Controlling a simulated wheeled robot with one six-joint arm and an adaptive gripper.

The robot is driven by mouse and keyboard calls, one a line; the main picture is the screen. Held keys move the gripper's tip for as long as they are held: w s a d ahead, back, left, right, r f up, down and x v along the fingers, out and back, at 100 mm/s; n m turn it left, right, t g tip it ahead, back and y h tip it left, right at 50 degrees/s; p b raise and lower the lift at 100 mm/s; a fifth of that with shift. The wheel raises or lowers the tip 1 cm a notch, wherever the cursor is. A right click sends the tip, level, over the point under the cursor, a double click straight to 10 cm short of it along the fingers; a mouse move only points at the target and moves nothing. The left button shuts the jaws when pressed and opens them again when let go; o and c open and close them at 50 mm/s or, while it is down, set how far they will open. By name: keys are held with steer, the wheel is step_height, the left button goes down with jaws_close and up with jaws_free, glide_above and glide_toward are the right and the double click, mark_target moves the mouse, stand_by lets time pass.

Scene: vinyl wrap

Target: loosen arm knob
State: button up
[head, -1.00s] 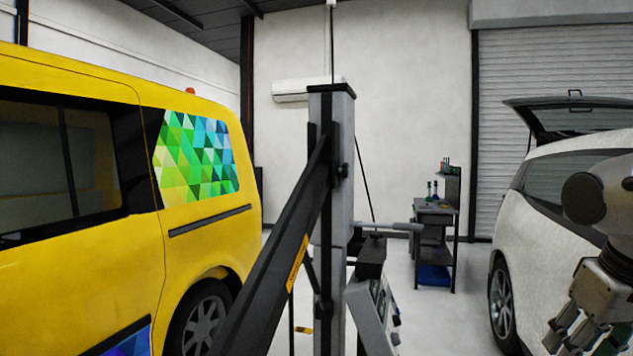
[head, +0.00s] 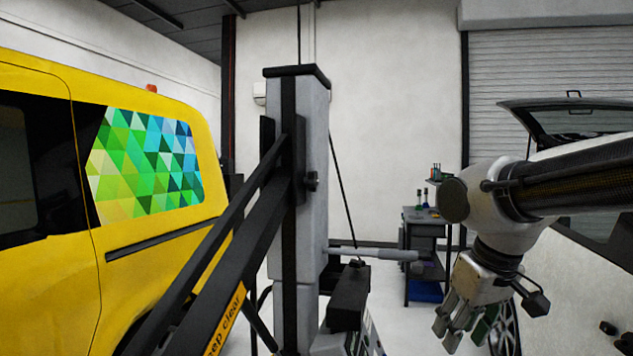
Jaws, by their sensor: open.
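A grey upright post (head: 312,180) with a black cap stands at centre, with dark slanted arms (head: 225,270) running down to the lower left. A small black knob (head: 311,181) sticks out from the post's side near the top of the slanted arms. A second small dark knob (head: 357,263) sits on top of a black block low beside the post. I cannot tell for certain which is the arm knob. My gripper (head: 462,333) is open and empty, pointing down, to the right of and lower than both knobs, touching neither.
A yellow van (head: 50,260) with a green and blue triangle-pattern window fills the left. A grey horizontal bar (head: 375,254) juts right from the post, towards my gripper. A workbench (head: 425,215) stands behind. A white car (head: 590,285) with its tailgate raised is at right.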

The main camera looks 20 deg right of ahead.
steer(key=o, duration=0.3)
steer(key=shift+d, duration=0.1)
steer(key=shift+o, duration=1.1)
steer(key=shift+w+d+f+m+g, duration=0.15)
steer(key=shift+d+f+m+g, duration=0.25)
steer(key=shift+d, duration=0.2)
steer(key=shift+w+d+f+m+g, duration=0.1)
steer(key=shift+d+f+m+g, duration=0.15)
steer(key=shift+d+f, duration=0.25)
steer(key=m+t+y, duration=0.6)
steer(key=m+y, duration=1)
steer(key=m, duration=1.5)
glide_toward(316, 180)
steer(key=x, duration=0.8)
steer(key=shift+w+d+r, duration=0.1)
steer(key=shift+w+d, duration=0.1)
steer(key=c, duration=1)
